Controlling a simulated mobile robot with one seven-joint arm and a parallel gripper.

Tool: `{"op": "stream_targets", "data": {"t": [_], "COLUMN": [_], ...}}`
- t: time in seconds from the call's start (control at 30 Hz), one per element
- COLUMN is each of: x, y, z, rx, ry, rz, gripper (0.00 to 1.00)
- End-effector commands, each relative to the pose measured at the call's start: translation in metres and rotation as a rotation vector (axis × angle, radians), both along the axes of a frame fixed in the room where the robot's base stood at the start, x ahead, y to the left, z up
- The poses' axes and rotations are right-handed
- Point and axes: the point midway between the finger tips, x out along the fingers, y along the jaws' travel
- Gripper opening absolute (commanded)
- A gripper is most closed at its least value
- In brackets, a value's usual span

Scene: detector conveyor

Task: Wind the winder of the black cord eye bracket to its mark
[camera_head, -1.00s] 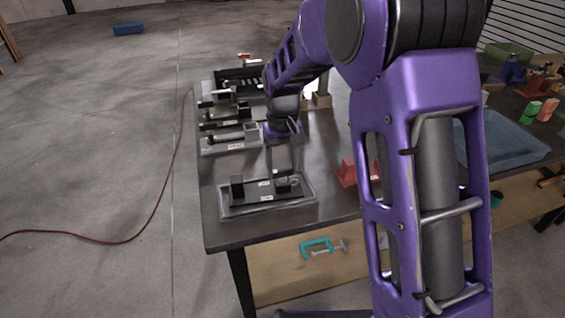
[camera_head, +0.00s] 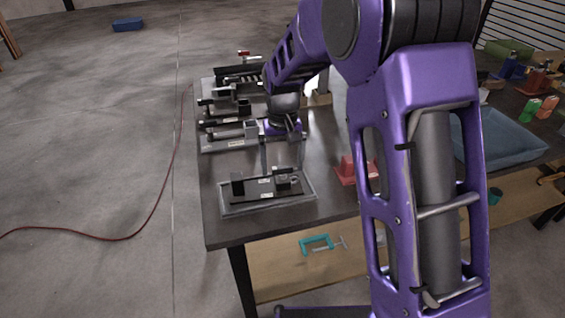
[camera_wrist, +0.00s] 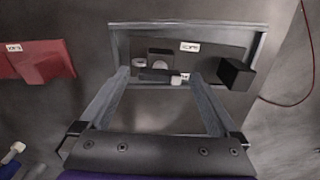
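The black bracket (camera_head: 252,190) lies in a shallow grey tray (camera_head: 223,211) at the table's near left corner. It is a flat black plate with an upright black block at each end. In the wrist view the bracket (camera_wrist: 212,68) shows a pale ring and a small light-tipped part, probably the winder (camera_wrist: 175,79), beside the left block. A mark on it is too small to make out. My gripper (camera_head: 283,168) is open and empty above the right end of the bracket.
A red bracket (camera_head: 352,171) stands right of the tray. Several other black fixtures (camera_head: 232,133) line the table's left side behind. A blue bin (camera_head: 500,138) is at the right. A teal clamp (camera_head: 318,243) lies below the tabletop. A red cord (camera_head: 150,215) runs on the floor.

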Motion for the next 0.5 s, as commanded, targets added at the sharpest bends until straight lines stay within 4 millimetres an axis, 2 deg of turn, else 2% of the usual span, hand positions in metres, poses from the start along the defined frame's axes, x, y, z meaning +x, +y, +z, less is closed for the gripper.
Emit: {"op": "stream_targets", "data": {"t": [0.3, 0.43, 0.5], "x": [0.000, 0.000, 0.001], "y": [0.000, 0.000, 0.000], "z": [0.001, 0.014, 0.027], "rx": [0.000, 0.000, 0.001], "ry": [0.000, -0.002, -0.003], "rz": [0.001, 0.001, 0.001], "gripper": [0.97, 0.97, 0.97]}}
